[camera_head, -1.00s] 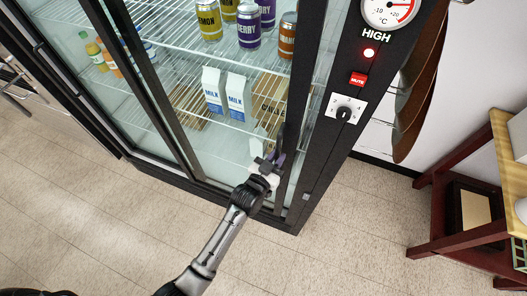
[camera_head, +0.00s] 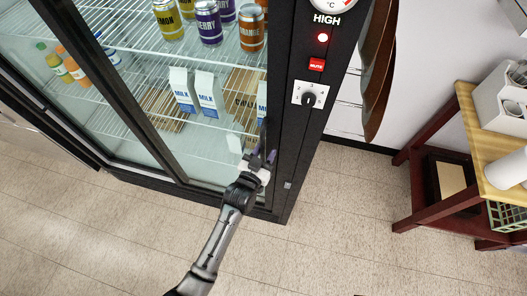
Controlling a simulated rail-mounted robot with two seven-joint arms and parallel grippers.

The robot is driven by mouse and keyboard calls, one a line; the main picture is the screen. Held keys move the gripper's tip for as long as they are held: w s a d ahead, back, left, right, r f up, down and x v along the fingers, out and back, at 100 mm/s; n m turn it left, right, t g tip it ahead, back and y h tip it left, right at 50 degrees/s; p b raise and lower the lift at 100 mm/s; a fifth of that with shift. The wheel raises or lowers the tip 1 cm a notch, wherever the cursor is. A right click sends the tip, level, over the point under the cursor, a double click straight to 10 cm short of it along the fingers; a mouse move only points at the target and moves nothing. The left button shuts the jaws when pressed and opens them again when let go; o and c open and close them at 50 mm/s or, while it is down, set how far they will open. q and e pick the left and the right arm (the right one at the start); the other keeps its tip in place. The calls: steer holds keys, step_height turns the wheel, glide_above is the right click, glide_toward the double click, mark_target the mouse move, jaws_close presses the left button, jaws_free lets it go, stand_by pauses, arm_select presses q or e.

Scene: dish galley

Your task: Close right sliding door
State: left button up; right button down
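The right sliding door (camera_head: 267,98) of the glass-front fridge is a dark-framed glass panel. Its right stile stands at the black control column, with no clear gap visible between them. My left gripper (camera_head: 265,156) is at the lower part of this stile, its dark and purplish fingers apart. I cannot tell whether a finger touches the frame. The left sliding door (camera_head: 88,84) lies to the left, behind a dark slanting middle stile. My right gripper is not in view.
Shelves behind the glass hold cans (camera_head: 208,24), milk cartons (camera_head: 209,93) and bottles (camera_head: 72,70). The control column has a red light, a mute button and a knob (camera_head: 309,97). A wooden stand (camera_head: 440,196) is at right. Tiled floor is clear in front.

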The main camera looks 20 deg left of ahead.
arm_select(q)
steer(key=shift+a, duration=0.15)
steer(key=shift+s, duration=0.25)
steer(key=s+a+b, duration=0.2)
steer(key=s, duration=1.1)
